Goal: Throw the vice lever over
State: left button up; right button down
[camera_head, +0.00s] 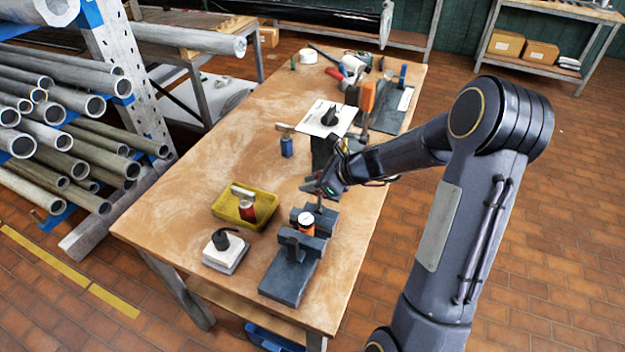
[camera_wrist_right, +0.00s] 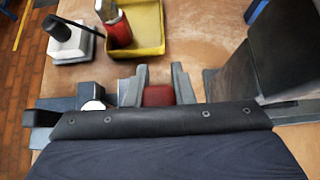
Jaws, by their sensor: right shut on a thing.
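The dark grey vice (camera_head: 287,278) stands near the front right edge of the workbench, with a small orange part with a white top (camera_head: 306,225) between its jaws. The vice lever (camera_head: 320,207) shows as a thin upright rod at the vice's far end, under my right gripper (camera_head: 319,190). In the right wrist view the two grey fingers of my right gripper (camera_wrist_right: 159,88) are shut around a red block, seemingly the lever's grip (camera_wrist_right: 158,96). The vice (camera_wrist_right: 68,103) is partly hidden there by my gripper body. My left gripper is not in view.
A yellow tray (camera_head: 226,216) holding a red and white item and a white block with a black handle (camera_head: 226,253) stand left of the vice. A blue item (camera_head: 287,147), a white plate (camera_head: 327,117) and tools lie farther back. The workbench (camera_head: 192,178) is bare at left.

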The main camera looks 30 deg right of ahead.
jog(key=c, duration=1.2)
grip_release()
jog(key=shift+w, duration=0.1)
jog(key=shift+c, duration=0.2)
jog(key=v, duration=0.7)
jog(key=shift+s+r, duration=0.25)
jog(key=shift+s, duration=0.1)
jog(key=shift+d, duration=0.15)
